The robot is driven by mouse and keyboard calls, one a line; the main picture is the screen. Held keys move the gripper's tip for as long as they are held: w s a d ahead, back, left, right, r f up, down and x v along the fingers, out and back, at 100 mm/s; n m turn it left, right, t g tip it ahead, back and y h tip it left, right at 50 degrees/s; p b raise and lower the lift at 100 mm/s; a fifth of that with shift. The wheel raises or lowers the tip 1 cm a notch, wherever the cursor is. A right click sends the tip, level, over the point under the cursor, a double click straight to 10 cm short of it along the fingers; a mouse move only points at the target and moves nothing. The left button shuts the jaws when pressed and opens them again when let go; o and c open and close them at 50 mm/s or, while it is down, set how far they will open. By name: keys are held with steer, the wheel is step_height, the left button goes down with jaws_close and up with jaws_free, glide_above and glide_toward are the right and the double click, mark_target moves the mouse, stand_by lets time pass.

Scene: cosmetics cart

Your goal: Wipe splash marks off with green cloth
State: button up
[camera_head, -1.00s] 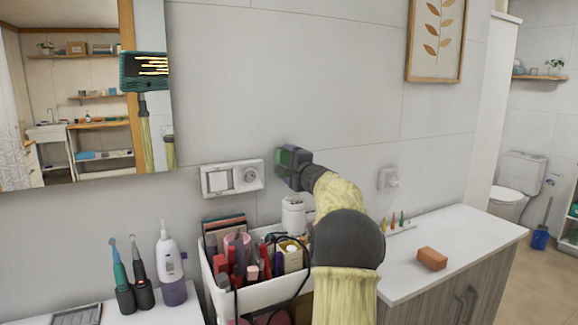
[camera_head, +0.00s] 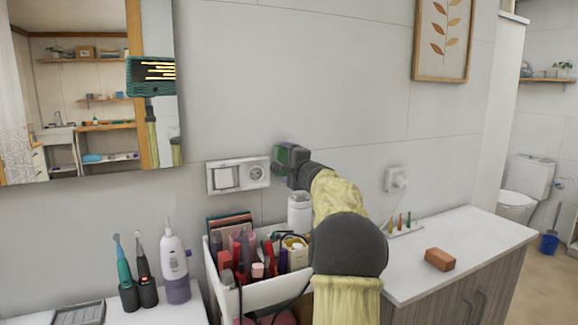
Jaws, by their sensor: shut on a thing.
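My gripper (camera_head: 283,160) is up at the wall, just right of the switch and socket plate (camera_head: 239,175), and is shut on the green cloth (camera_head: 290,154). Only a small dark green patch of the cloth shows at the gripper's end; the fingers are mostly hidden. I cannot tell whether the cloth touches the wall. I cannot make out any splash marks on the visible wall (camera_head: 320,90).
Below my arm stands a white cart (camera_head: 262,292) full of cosmetics, with a dark cable. Toothbrushes (camera_head: 127,275) and a white oral irrigator (camera_head: 173,262) stand left. A brown block (camera_head: 440,259) lies on the right counter (camera_head: 470,235). A mirror (camera_head: 75,100) hangs left.

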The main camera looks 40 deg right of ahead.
steer(key=shift+w+a, duration=0.15)
steer(key=shift+a, duration=0.4)
steer(key=shift+r+p, duration=0.4)
steer(key=shift+r, duration=0.45)
steer(key=shift+d, duration=0.1)
steer(key=shift+s+d, duration=0.25)
steer(key=shift+d, duration=0.65)
steer(key=shift+d, duration=0.1)
steer(key=shift+s+d+p, duration=0.2)
steer(key=shift+d+p, duration=0.35)
steer(key=shift+d, duration=0.35)
